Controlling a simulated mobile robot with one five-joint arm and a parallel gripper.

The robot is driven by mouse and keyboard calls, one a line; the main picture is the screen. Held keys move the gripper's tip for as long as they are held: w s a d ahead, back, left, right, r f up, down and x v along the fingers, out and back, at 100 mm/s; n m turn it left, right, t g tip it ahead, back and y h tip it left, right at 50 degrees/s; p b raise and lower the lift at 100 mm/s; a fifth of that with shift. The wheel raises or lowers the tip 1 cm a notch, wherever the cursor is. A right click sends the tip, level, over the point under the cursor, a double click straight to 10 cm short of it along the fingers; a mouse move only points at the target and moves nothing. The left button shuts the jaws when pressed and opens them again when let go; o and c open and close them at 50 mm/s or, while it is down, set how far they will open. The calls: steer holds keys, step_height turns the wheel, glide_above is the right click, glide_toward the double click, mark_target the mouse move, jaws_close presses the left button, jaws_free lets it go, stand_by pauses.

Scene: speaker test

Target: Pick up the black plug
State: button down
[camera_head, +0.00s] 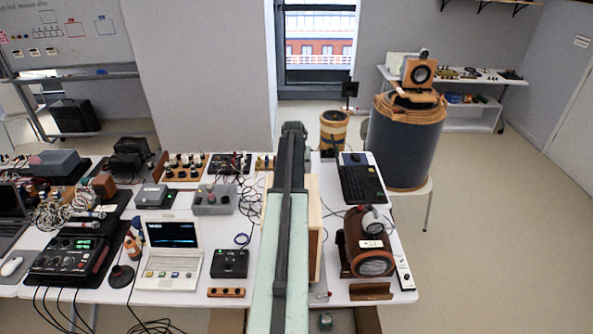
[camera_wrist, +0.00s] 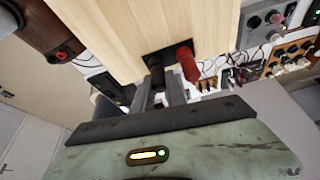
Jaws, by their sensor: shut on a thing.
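In the wrist view, my gripper (camera_wrist: 166,92) is shut on a black plug (camera_wrist: 157,76), a dark cylindrical piece between the fingers. The plug lies at the edge of a pale wooden box (camera_wrist: 135,30); whether it touches the box is unclear. A red plug (camera_wrist: 188,64) sits just right of the fingers. In the head view, my arm runs up the middle and its far end (camera_head: 293,130) hides the plug. The wooden box (camera_head: 314,225) shows beside the arm.
A brown speaker (camera_head: 368,245) and a black keyboard (camera_head: 361,182) stand right of the arm. A white laptop (camera_head: 172,248), a black box (camera_head: 230,263) and several cabled devices crowd the table at left. A large drum (camera_head: 404,148) stands behind at right.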

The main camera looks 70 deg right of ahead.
steer(key=shift+r, duration=0.15)
steer(key=shift+r+p, duration=0.3)
steer(key=shift+p, duration=0.15)
step_height(320, 180, up, 3)
steer(key=p, duration=0.3)
steer(key=shift+r, duration=0.15)
steer(key=s+a, duration=0.2)
steer(key=a, duration=0.5)
steer(key=s+a+p, duration=0.1)
steer(key=s+a, duration=0.2)
steer(key=a, duration=0.5)
steer(key=shift+s+r, duration=0.35)
steer(key=shift+r, duration=0.1)
steer(key=w+d+m, duration=0.1)
steer(key=d+m, duration=0.1)
steer(key=d, duration=0.3)
steer(key=w+d+m+g, duration=0.1)
steer(key=w+d+m, duration=0.1)
steer(key=d, duration=0.3)
steer(key=w+d+m+g, duration=0.1)
steer(key=w+d, duration=0.1)
steer(key=d, duration=0.3)
steer(key=shift+w+d+m, duration=0.15)
steer(key=shift+w+m, duration=0.1)
steer(key=shift+m, duration=0.15)
step_height(320, 180, down, 3)
steer(key=shift+r+b, duration=0.15)
steer(key=shift+b, duration=1.1)
steer(key=shift+f+b, duration=0.35)
